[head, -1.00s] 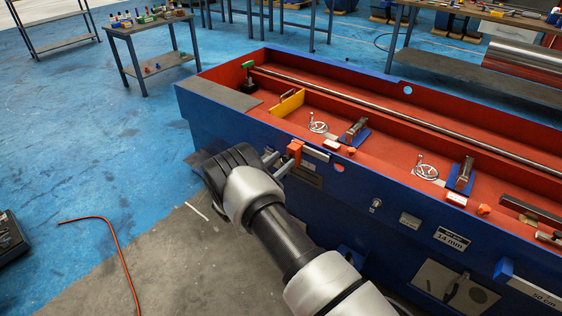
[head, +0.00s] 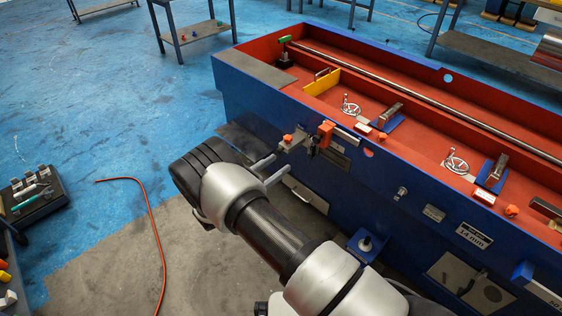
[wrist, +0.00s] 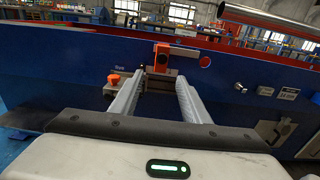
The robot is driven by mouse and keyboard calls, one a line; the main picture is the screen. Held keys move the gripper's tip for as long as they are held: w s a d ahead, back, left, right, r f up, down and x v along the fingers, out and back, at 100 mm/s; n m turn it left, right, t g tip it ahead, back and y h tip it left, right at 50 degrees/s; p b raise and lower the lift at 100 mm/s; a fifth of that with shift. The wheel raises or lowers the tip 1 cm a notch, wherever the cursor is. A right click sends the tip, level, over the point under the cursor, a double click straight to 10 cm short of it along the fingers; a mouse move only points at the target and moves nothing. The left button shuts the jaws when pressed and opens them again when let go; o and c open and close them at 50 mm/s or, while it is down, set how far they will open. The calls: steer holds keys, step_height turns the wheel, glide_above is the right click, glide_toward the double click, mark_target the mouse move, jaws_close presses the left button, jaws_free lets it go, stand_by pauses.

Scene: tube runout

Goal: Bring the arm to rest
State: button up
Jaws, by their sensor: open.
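My arm reaches from the bottom of the head view toward the near side of a blue and red machine bed (head: 270,105). My gripper (head: 281,164) points at the machine's blue side wall, its two pale fingers apart. Nothing is between them. In the wrist view my gripper (wrist: 160,76) also shows open, with the fingers on either side of an orange block (wrist: 164,52) beyond them. That orange block also shows on the wall's top edge in the head view (head: 326,131), a little past the fingertips. I see a gap to it.
Handwheels (head: 350,106), a yellow plate (head: 322,82) and a long rod (head: 420,100) lie in the red bed. An orange hose (head: 150,215) runs on the floor, left of my arm. A dark tray of tools (head: 35,195) is at far left.

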stand_by(0.4)
steer(key=s+d+r+m+g+y, duration=0.1)
steer(key=s+d+r+m+g, duration=0.35)
steer(key=d+r+m, duration=0.45)
steer(key=s+d+r+m+g+y, duration=0.1)
steer(key=s+d+r+m+g, duration=0.45)
steer(key=r, duration=0.65)
steer(key=s+d+r+m+t+y, duration=0.15)
steer(key=s+r+m+y, duration=0.4)
steer(key=s, duration=0.55)
steer(key=s+r+m+t+y, duration=0.2)
steer(key=s+r+m+y, duration=0.4)
steer(key=s, duration=0.5)
step_height(320, 180, up, 26)
steer(key=m+p, duration=0.1)
steer(key=p, duration=2.4)
steer(key=shift+d+g+h, duration=0.15)
steer(key=shift+g+h, duration=0.2)
steer(key=shift+w, duration=0.1)
